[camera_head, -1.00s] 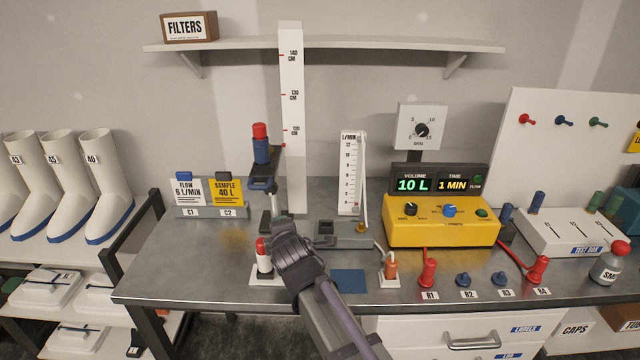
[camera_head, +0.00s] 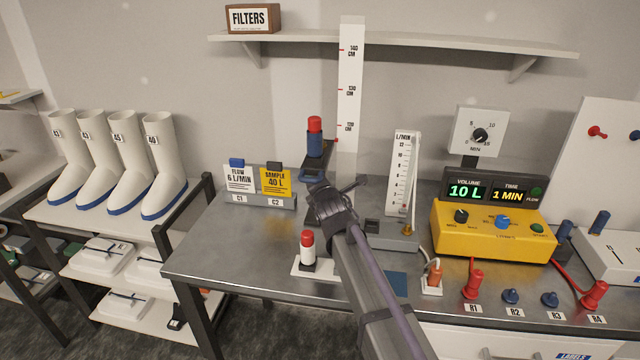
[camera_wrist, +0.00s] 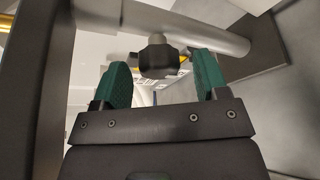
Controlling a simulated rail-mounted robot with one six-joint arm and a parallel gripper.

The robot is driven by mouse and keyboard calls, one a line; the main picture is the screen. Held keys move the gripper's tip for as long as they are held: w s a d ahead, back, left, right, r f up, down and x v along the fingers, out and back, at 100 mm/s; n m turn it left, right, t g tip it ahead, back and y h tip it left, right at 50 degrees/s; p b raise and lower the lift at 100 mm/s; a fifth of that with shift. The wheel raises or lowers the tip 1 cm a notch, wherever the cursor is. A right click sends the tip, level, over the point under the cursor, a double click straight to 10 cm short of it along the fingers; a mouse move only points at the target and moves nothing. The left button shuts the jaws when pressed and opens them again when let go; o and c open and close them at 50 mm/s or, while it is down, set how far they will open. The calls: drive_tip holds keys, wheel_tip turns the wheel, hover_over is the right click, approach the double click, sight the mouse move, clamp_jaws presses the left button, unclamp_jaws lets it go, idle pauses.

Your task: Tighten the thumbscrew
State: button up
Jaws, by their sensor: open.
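The thumbscrew shows in the wrist view as a dark, faceted knob (camera_wrist: 157,58) on a short pale shaft. It lies between and slightly beyond the green pads of my gripper (camera_wrist: 162,76), which is open, with space on both sides of the knob. In the head view my gripper (camera_head: 328,198) is at the lower part of the stand that carries a red-and-blue cylinder (camera_head: 315,137). The arm and gripper hide much of the stand there. I cannot tell whether a dark bar to the right of the gripper is the thumbscrew.
A tall height scale (camera_head: 350,90) stands just behind the gripper. A red-and-white bottle (camera_head: 307,250) stands left of my arm. A flow meter (camera_head: 402,180) and a yellow pump (camera_head: 490,232) are to the right. The bench's left front (camera_head: 225,255) is clear.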

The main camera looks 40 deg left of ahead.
drive_tip(key=shift+x, duration=0.85)
drive_tip(key=c, duration=0.9)
